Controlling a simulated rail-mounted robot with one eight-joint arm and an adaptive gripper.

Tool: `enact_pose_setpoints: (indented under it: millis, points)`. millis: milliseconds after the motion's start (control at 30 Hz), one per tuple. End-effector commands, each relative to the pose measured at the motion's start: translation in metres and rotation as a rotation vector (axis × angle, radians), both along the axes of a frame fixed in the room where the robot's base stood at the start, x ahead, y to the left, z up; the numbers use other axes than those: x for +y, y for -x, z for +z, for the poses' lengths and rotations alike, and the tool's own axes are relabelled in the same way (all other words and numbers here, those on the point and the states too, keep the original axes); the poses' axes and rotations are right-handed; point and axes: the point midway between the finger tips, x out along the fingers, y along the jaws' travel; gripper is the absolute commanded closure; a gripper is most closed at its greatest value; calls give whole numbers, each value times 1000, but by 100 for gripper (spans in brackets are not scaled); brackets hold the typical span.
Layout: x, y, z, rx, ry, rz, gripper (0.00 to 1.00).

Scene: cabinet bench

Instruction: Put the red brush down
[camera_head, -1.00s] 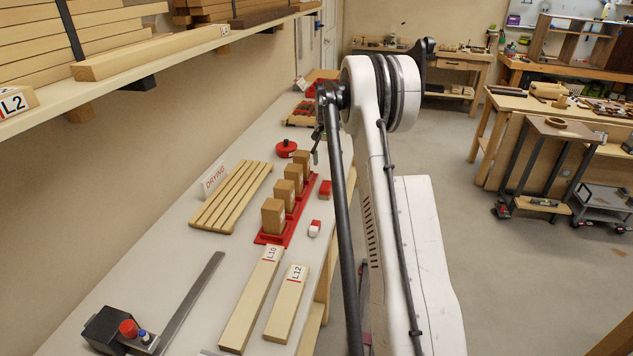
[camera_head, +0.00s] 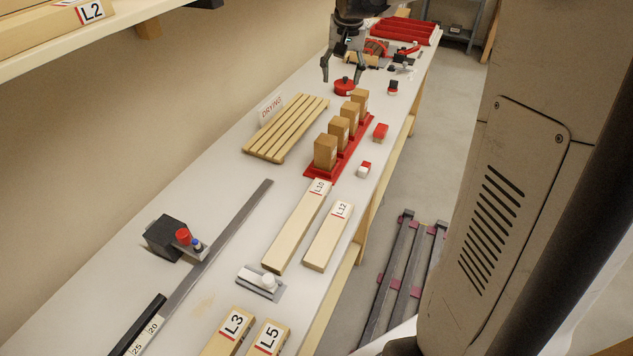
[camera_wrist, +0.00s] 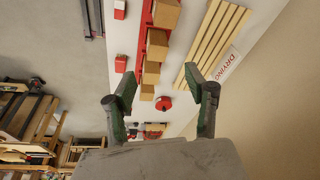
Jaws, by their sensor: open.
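My gripper (camera_head: 343,74) is open and empty above the far part of the bench, seen near a round red item with a dark knob (camera_head: 345,87). In the wrist view, the fingers of my gripper (camera_wrist: 160,96) are spread, and the round red item (camera_wrist: 163,103) shows beyond them, apart from both. No red brush can be made out for certain. Small red items lie right of the block rack: a red block (camera_head: 381,132), a red-and-white piece (camera_head: 364,169) and a red-and-black piece (camera_head: 393,88).
A red rack (camera_head: 311,172) holds several brown blocks (camera_head: 325,152). A slatted drying rack (camera_head: 285,128) with a DRYING sign (camera_head: 271,106) is left of it. Boards L10 (camera_head: 297,228) and L12 (camera_head: 328,236) lie nearer. Red trays (camera_head: 405,30) stand at the far end. A shelf overhangs upper left.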

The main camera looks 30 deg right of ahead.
Motion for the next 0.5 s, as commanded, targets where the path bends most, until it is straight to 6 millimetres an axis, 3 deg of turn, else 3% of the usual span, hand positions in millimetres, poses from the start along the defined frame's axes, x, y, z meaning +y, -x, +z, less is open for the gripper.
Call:
enact_pose_setpoints:
  millis: [200,500]
  points:
    - [52,45,20,-56,27,91,50]
    - [113,112,28,-133,63,213,50]
